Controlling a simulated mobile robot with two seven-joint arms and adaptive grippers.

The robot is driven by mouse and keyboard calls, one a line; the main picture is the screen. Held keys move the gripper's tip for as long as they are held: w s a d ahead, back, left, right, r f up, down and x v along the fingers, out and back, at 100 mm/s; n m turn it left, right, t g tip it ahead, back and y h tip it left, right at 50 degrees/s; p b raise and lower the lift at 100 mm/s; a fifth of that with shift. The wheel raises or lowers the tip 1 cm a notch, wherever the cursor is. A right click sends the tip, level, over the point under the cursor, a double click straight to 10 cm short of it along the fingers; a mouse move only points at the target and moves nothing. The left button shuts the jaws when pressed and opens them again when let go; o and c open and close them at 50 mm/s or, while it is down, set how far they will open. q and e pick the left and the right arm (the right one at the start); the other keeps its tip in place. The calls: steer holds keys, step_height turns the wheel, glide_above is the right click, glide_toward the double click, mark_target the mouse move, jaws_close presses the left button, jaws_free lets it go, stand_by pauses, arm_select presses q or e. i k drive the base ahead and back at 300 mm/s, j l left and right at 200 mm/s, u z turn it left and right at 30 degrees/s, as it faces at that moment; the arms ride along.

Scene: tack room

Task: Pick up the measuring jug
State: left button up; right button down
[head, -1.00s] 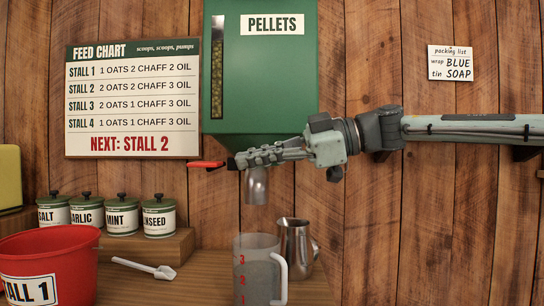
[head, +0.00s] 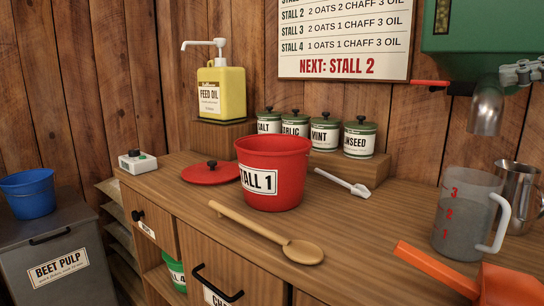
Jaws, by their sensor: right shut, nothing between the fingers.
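The measuring jug (head: 462,226) is a clear jug with red numbers and a white handle on its right side. It stands upright on the wooden counter at the right of the head view. Its lower part looks grey; I cannot tell the contents. My right gripper (head: 507,76) is at the right edge, shut and empty. It is above the jug, beside the metal spout (head: 486,108) under the green pellet dispenser, and apart from the jug. My left gripper is not in view.
A metal pitcher (head: 518,188) stands close behind the jug. An orange scoop (head: 508,287) lies in front. A red bucket (head: 274,178), white scoop (head: 346,184) and wooden spoon (head: 300,251) are to the left. The red lever (head: 430,83) sticks out above the jug.

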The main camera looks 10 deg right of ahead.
mark_target(468, 199)
steer(key=k+j, duration=0.35)
steer(key=j, duration=0.15)
steer(key=k+j, duration=0.4)
steer(key=j, duration=0.1)
